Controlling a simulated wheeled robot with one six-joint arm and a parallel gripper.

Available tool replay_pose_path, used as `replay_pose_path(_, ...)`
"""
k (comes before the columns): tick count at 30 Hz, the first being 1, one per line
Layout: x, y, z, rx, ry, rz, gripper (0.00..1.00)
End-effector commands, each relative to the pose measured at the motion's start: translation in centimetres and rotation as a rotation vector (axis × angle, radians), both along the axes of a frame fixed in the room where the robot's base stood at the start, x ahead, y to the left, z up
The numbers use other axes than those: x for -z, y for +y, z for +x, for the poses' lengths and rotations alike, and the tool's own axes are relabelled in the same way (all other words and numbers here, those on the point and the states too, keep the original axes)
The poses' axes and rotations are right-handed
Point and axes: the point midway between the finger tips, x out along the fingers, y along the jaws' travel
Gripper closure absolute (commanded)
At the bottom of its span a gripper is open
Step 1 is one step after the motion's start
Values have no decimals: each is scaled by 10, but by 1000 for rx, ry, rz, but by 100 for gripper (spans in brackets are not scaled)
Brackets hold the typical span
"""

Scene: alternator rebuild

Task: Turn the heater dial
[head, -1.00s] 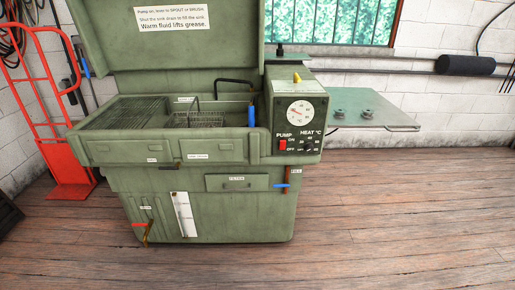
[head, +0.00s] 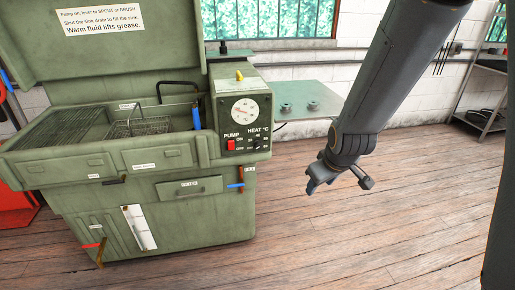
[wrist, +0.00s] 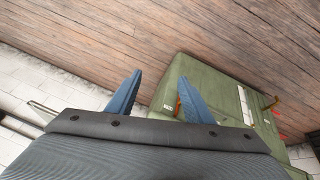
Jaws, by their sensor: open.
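The heater dial (head: 257,144) is a small dark knob under the "HEAT °C" label on the control panel, at the right front of the green parts washer (head: 185,225). It sits right of the red pump switch (head: 231,145) and below a round white gauge (head: 245,111). My gripper (head: 313,187) hangs to the right of the panel and lower than the dial, apart from the washer. In the wrist view my gripper (wrist: 158,95) shows two blue fingers spread apart with nothing between them. The dial is not visible in the wrist view.
A side shelf (head: 310,98) with two small metal parts (head: 286,106) projects right of the panel. A blue-handled lever (head: 236,185) sticks out below the panel. A metal rack (head: 485,110) stands at the far right. The wooden floor (head: 340,245) in front is clear.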

Motion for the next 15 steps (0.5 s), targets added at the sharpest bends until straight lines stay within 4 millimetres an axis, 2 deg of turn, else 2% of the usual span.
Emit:
replay_pose_path(1, 10, 12, 26, -78, -70, -29, 53)
replay_pose_path(3, 17, 29, 61, -188, -183, -78, 53)
replay_pose_path(6, 26, 54, 105, -333, -348, -160, 53)
replay_pose_path(10, 36, 86, 149, -496, -565, -292, 53)
replay_pose_path(15, 47, 126, 180, -656, -837, -495, 53)
